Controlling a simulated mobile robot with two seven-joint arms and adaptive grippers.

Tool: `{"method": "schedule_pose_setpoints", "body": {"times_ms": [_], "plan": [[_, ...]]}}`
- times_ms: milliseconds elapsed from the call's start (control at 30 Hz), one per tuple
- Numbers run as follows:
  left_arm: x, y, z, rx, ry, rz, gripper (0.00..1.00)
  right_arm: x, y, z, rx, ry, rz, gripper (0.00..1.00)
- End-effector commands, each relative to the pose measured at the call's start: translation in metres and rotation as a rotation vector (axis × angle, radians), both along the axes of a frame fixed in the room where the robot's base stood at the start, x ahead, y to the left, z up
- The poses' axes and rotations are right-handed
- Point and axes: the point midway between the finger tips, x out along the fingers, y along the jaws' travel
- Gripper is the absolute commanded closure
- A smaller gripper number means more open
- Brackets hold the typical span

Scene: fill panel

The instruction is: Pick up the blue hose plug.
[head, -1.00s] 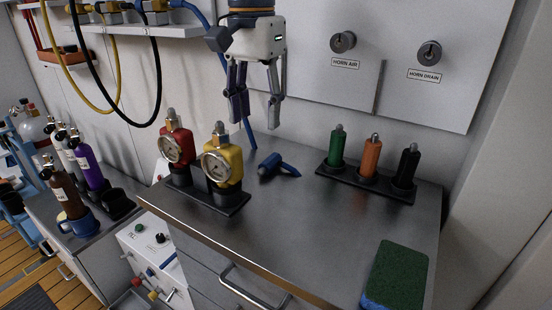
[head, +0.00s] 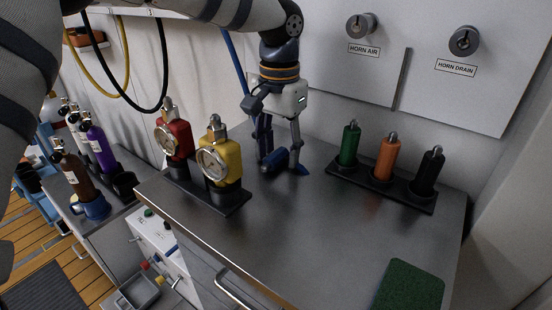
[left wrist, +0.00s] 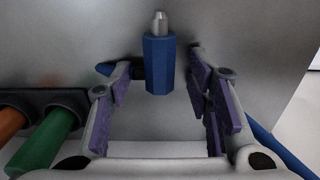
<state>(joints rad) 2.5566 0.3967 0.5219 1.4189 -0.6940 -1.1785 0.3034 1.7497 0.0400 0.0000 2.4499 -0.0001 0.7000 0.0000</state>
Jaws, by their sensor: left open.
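The blue hose plug (head: 276,160) lies on the metal countertop (head: 270,230), behind the yellow gauge unit. In the left wrist view the plug (left wrist: 159,64) has a blue faceted body with a silver tip, and it shows between the two open fingers. My left gripper (head: 280,168) is open and low at the counter, with its fingers around the plug in the head view. In the left wrist view the gripper (left wrist: 162,105) has purple pads standing apart from the plug's sides. A finger partly hides the plug in the head view. My right gripper is not in view.
A yellow gauge unit (head: 214,152) and a red one (head: 174,135) stand left of the gripper. Green (head: 350,143), orange (head: 387,158) and black (head: 428,174) plugs stand in a rack to the right.

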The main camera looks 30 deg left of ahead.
Motion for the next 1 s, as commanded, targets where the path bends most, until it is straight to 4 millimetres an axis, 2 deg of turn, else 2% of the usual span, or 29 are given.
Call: {"method": "schedule_pose_setpoints", "body": {"times_ms": [133,300,333,667,1000], "plan": [[0.0,0.0,0.001,0.0,-0.001,0.0,0.56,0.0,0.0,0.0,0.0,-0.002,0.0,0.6],[0.0,0.0,0.001,0.0,0.0,0.0,0.95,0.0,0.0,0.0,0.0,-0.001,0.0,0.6],[0.0,0.0,0.001,0.0,0.0,0.0,1.0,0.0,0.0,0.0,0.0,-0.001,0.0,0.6],[0.0,0.0,0.005,0.001,-0.001,0.001,1.0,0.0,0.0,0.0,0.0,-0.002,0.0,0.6],[0.001,0.0,0.083,0.001,-0.002,0.002,1.0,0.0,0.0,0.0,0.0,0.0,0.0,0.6]]}}
